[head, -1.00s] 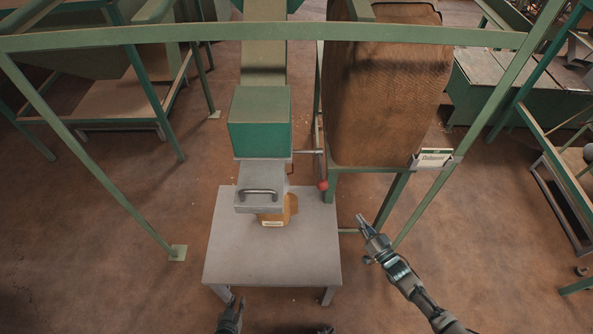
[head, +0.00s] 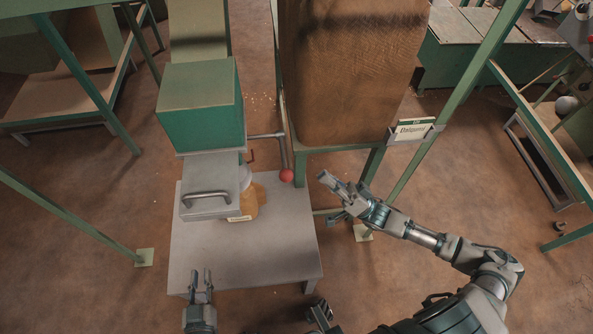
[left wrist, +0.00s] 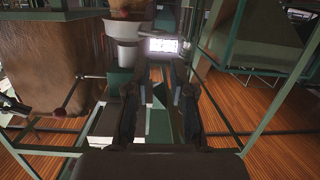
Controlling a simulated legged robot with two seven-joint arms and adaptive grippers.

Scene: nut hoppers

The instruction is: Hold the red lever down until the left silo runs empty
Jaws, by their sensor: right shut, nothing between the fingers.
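The red lever knob (head: 286,175) hangs on a grey rod beside the green box (head: 203,105); it also shows at the left of the left wrist view (left wrist: 59,112). My right gripper (head: 322,176) is shut and empty, a short way right of the knob and apart from it in the picture. My left gripper (head: 201,272) is open and empty over the near edge of the table; its two fingers stand apart in the left wrist view (left wrist: 160,92). A large brown silo (head: 350,70) stands behind the knob. The nut level inside is not visible.
A grey table (head: 240,262) stands under the grey spout box with a handle (head: 207,200). A labelled container with brown contents (head: 252,205) sits beside the spout box. Green frame posts (head: 440,110) and a sign (head: 412,131) stand at right.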

